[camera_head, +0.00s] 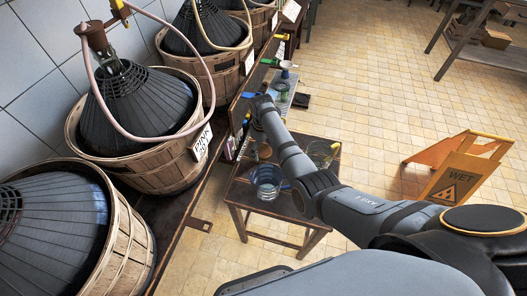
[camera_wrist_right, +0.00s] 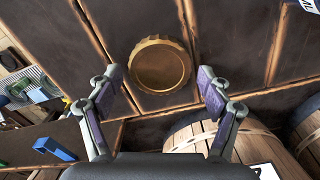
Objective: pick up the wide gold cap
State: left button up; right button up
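The wide gold cap (camera_wrist_right: 160,65) shows in the right wrist view as a round disc with a ridged rim, face towards the camera, against dark wooden boards. My right gripper (camera_wrist_right: 160,84) is open, with one finger on each side of the cap. Clear gaps show between the fingers and the rim, so it is not held. In the head view my right arm reaches forward to the dark bench beside the baskets, and its gripper (camera_head: 260,103) is small there. I cannot make out the cap in that view. My left gripper is not in view.
A low wooden table (camera_head: 262,218) holds a clear glass vessel (camera_head: 267,183) below my right arm. A yellow wet-floor sign (camera_head: 462,172) stands right on open tiled floor. A blue object (camera_wrist_right: 54,148) lies lower left in the wrist view.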

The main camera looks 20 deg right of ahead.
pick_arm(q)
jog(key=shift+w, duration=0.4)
pick_arm(e)
jog(key=c, duration=0.7)
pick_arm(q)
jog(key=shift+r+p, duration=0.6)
pick_arm(e)
notch_tip(320, 180, up, 10)
jog(key=shift+c, duration=0.2)
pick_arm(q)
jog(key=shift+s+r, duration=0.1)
pick_arm(e)
jog(key=shift+r, duration=0.1)
notch_tip(320, 180, up, 8)
jog(key=p, duration=0.7)
send_over(263, 150)
pick_arm(q)
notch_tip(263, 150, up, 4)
jog(key=b, duration=0.3)
pick_arm(e)
notch_tip(263, 150, down, 4)
jog(key=shift+w+a+f, duration=0.1)
